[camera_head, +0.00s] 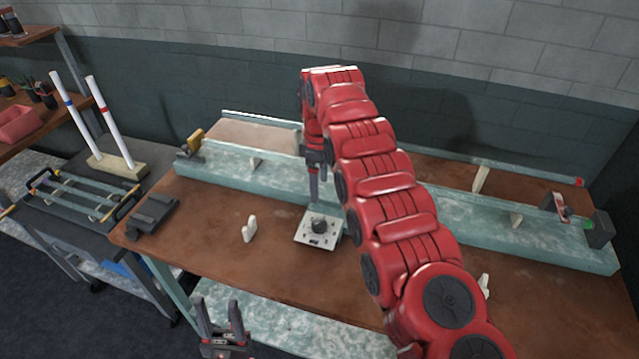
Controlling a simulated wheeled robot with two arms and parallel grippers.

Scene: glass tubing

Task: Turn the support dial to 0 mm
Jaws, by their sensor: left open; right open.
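The support dial is a black knob (320,225) on a small pale plate (302,238), on the wooden bench in front of the teal rail. Its marks are too small to read. My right arm crosses the middle of the view, and my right gripper (314,194) points down just behind and above the dial plate, apart from the knob. It is open, though its fingers appear nearly in line from this side. My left gripper (221,312) is open and empty at the lower left, in front of the bench edge, fingers up.
The teal rail (225,168) runs along the bench behind the dial. A white peg (249,229) stands left of the dial; another (484,286) stands right of my arm. A side cart (60,240) holds a rack and two upright tubes (107,123).

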